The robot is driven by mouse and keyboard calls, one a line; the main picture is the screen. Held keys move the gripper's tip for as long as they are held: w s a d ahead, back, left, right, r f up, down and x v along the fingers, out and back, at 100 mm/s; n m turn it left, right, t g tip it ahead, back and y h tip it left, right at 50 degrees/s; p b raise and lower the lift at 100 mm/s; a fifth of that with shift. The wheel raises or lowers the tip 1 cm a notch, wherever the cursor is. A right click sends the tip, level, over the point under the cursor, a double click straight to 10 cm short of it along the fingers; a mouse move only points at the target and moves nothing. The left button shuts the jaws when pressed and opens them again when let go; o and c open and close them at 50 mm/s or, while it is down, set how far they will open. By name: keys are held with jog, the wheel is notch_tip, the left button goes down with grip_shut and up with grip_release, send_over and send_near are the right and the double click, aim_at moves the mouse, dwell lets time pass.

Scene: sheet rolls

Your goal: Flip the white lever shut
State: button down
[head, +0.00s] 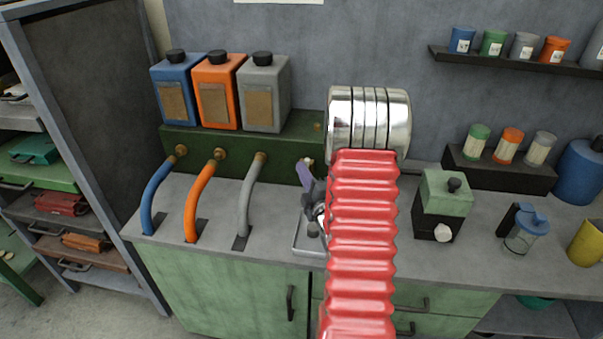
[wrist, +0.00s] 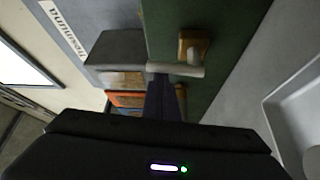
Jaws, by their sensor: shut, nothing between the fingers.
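The white lever (wrist: 178,70) sits on a brass-coloured mount (wrist: 193,46) on the dark green block's face in the wrist view. In the head view only a small pale bit of the lever (head: 308,161) shows above my fingertips. My gripper (head: 304,172) is shut and empty, its purple fingers pointing up toward the lever. In the wrist view the tips of my gripper (wrist: 162,84) are right at the lever's left part; I cannot tell whether they touch it. My red arm sleeve and silver joint hide the block's right end in the head view.
Blue, orange and grey canisters (head: 216,92) stand on the green block (head: 180,138). Three curved hoses (head: 199,203) run from its taps into the counter. A small tray (head: 306,240) lies below my gripper. A green-topped grinder-like box (head: 444,195) and a jar (head: 524,232) stand to the right.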

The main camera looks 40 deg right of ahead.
jog(key=shift+m, duration=0.5)
jog(key=shift+s+d+f, duration=0.75)
jog(key=shift+s+f, duration=0.05)
jog(key=shift+s, duration=0.15)
jog(key=shift+s+d+f, duration=0.75)
jog(key=shift+s+f, duration=0.05)
jog(key=shift+s, duration=0.15)
jog(key=shift+f, duration=0.1)
jog(key=shift+r, duration=0.2)
jog(key=s+a, duration=0.2)
jog(key=s+a+f, duration=0.1)
jog(key=s+a, duration=0.1)
jog(key=a, duration=0.1)
jog(key=s+a, duration=0.1)
jog(key=a, duration=0.1)
jog(key=shift+s+a+f, duration=0.2)
jog(key=shift+s+f, duration=0.1)
jog(key=shift+s, duration=0.1)
jog(key=shift+w, duration=0.1)
